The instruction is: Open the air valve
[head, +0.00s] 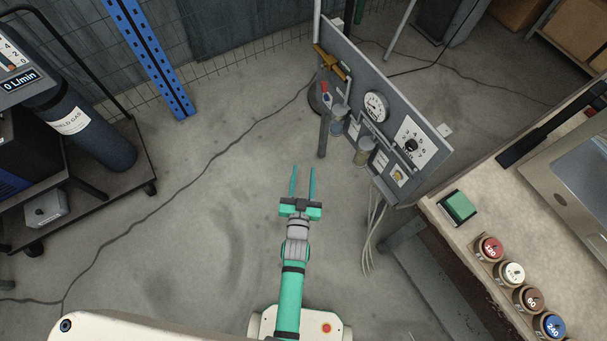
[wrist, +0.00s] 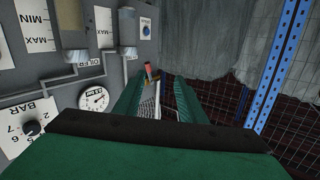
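A grey upright panel (head: 400,120) stands ahead and to the right of my gripper, with pipes and fittings on it. A small red-handled part (head: 324,87), which looks like the air valve, is near its left end, below a brass fitting (head: 327,61). In the wrist view a red handle (wrist: 152,71) shows just beyond the fingertips; its exact position is hard to tell. My gripper (head: 302,168) is open and empty, its two green fingers apart. It is short of the panel in the head view and touches nothing there.
The panel also carries a round gauge (head: 376,106) and a numbered dial (head: 411,145). A workbench (head: 460,213) is at the right, a gas cylinder (head: 89,137) on a cart at the left. A blue post (head: 150,58) stands behind. Floor around my gripper is clear.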

